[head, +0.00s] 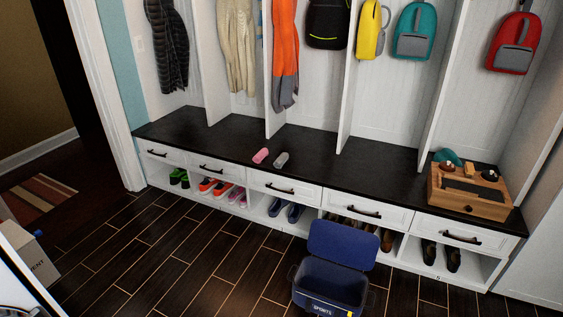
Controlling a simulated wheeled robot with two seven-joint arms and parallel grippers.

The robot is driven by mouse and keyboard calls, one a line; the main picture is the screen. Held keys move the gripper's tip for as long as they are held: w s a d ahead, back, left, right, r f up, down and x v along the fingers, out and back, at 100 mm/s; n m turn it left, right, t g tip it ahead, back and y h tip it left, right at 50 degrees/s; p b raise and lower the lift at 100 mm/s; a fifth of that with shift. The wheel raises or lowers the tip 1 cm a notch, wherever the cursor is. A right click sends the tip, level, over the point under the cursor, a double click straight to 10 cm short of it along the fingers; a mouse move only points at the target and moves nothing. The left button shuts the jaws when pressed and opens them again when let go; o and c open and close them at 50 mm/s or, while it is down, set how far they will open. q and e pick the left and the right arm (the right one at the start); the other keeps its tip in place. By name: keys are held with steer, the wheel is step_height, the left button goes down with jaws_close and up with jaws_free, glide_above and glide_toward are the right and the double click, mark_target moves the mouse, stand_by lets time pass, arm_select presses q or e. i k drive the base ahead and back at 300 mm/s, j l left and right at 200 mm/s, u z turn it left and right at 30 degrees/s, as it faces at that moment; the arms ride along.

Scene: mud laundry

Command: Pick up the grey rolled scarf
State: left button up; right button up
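A small grey roll (281,159), which looks like the grey rolled scarf, lies on the black bench top below the orange coat. A similar pink roll (261,156) lies just to its left, with a small gap between them. Both are small in the picture, so fine detail cannot be made out. Neither of my grippers shows in the head view.
The dark bench top (335,170) is bare around the rolls. A wooden box (468,207) stands at its right end. White upright dividers (350,80) separate the bays. An open blue bin (330,285) stands on the floor in front. Shoes fill cubbies under the drawers.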

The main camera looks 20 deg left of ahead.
mark_target(282, 160)
steer(key=i+j, duration=0.75)
steer(key=j, duration=0.15)
